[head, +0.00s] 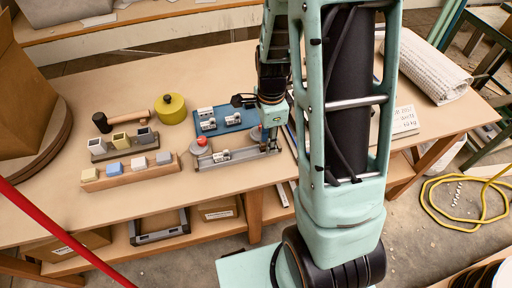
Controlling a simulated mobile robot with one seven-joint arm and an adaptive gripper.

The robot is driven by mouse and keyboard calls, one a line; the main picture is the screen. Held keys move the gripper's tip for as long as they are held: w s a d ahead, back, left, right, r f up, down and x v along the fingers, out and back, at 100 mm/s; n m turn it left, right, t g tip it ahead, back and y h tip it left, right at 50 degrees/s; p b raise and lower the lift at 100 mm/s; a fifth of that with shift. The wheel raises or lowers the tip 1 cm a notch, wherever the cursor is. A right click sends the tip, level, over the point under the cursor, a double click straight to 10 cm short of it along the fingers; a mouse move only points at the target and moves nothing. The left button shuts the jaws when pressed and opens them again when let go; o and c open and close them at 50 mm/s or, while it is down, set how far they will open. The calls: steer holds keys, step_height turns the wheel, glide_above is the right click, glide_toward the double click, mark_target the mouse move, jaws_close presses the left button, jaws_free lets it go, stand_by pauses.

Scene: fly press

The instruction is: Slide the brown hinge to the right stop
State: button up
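A long grey fixture (240,159) lies on the workbench near its front edge. A small pale hinge-like piece (221,156) sits in it, left of its middle. I cannot make out any piece that is clearly brown; the hinge may be hidden or too small to tell. A red knob (201,141) stands at the fixture's left end. My gripper (269,142) points down over the fixture's right part. Its fingertips are small and partly hidden, so I cannot tell whether they are open or touch anything.
A blue tray (234,122) with pale pieces lies behind the fixture. To the left are a yellow pot (171,108), a mallet (128,117) and a wooden block with coloured cubes (100,184). A white sign (404,120) and rolled cloth (434,66) are right. The front left bench is clear.

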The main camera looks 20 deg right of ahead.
steer(key=shift+r+p, duration=2.85)
steer(key=shift+r, duration=0.6)
